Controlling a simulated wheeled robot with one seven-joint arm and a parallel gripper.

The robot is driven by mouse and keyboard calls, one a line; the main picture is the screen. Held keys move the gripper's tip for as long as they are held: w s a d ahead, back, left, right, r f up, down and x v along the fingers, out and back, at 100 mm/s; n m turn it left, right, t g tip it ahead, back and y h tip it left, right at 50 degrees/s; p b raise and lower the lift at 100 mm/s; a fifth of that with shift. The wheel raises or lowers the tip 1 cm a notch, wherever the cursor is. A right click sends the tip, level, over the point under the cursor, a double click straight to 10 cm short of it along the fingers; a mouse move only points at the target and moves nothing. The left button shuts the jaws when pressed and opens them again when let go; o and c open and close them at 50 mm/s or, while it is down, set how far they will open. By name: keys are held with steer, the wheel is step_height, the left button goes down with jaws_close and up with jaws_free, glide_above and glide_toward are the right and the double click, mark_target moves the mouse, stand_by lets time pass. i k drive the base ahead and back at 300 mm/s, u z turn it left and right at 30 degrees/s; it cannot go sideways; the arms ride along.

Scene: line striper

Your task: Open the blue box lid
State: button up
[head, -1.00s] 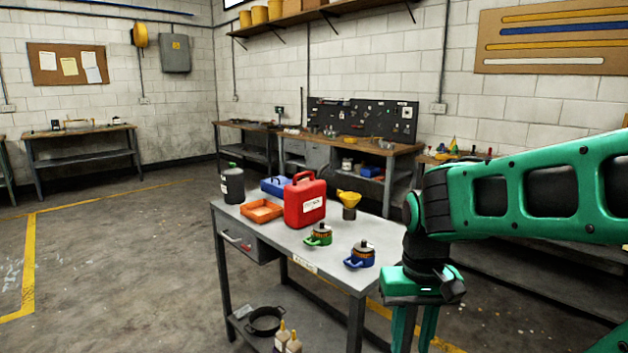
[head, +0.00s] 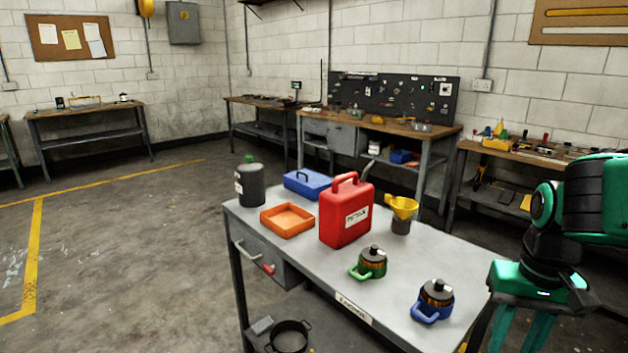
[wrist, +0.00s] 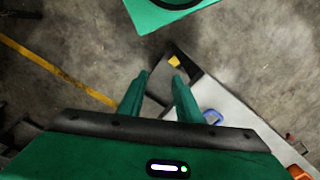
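The blue box (head: 308,183) stands at the far edge of the grey metal table (head: 420,268), with its lid shut and a handle on top. My gripper (head: 512,340) is at the table's near right end, well away from the box, pointing down. In the wrist view my gripper's two green fingers (wrist: 160,85) are apart with nothing between them. The blue box is not visible in the wrist view.
On the table are a dark bottle (head: 249,184), an orange tray (head: 287,222), a red can (head: 346,215), a yellow funnel (head: 402,206) on a cup, a green-handled pot (head: 371,263) and a blue-handled pot (head: 435,300). Open floor (head: 120,250) lies left.

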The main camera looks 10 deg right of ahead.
mark_target(313, 181)
steer(key=u, duration=0.55)
steer(key=k, duration=0.65)
steer(key=u, duration=0.95)
steer(key=k, duration=0.7)
steer(key=u, duration=0.45)
steer(key=i, duration=2.15)
steer(key=z, duration=0.55)
steer(key=i, duration=1.2)
steer(key=z, duration=1.15)
steer(key=i, duration=0.95)
steer(key=z, duration=0.8)
steer(key=i, duration=0.5)
steer(key=z, duration=0.3)
